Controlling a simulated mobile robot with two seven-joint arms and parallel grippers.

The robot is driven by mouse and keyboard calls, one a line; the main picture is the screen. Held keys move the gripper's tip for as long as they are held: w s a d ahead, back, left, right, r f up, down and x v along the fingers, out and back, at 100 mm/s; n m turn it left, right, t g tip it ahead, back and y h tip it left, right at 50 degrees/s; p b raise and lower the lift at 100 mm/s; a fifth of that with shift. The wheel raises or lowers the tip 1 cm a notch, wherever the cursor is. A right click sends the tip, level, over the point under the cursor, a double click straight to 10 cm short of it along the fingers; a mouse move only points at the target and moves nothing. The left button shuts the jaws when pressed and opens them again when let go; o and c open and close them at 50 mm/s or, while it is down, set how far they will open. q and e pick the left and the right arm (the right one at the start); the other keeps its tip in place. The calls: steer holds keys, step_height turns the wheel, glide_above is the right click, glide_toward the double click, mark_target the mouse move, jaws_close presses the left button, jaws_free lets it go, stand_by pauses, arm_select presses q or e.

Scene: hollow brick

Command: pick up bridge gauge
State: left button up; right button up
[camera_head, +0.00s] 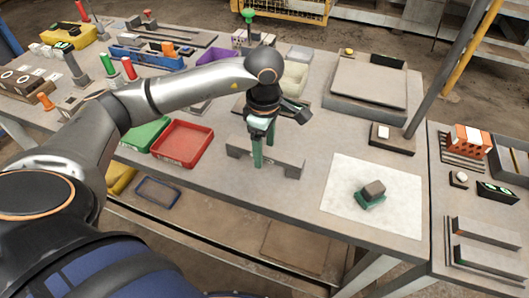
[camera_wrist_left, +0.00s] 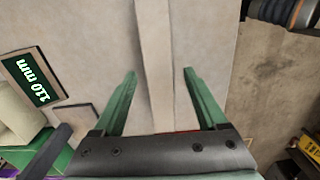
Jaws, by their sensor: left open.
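The bridge gauge (camera_head: 287,163) is a grey bar with a foot at each end. It stands near the front edge of the table, right of the red tray. My left gripper (camera_head: 264,151) points down over its middle, with green fingers on the near and far sides of the bar. In the left wrist view, the bar of the gauge (camera_wrist_left: 155,50) runs between the two spread fingers of my left gripper (camera_wrist_left: 160,74), with a gap on each side. The gripper is open and holds nothing. My right gripper is not in view.
A red tray (camera_head: 181,143) and a green tray (camera_head: 146,133) lie to the left. A white sheet (camera_head: 392,220) bears a green piece with a brown block (camera_head: 373,190). A grey plate (camera_head: 368,84) lies farther back. A plate marked 110 mm (camera_wrist_left: 33,79) lies beside the gauge.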

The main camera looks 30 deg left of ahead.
arm_select(q)
steer(key=shift+f, duration=0.6)
jaws_close()
steer(key=shift+r, duration=0.1)
stand_by(0.4)
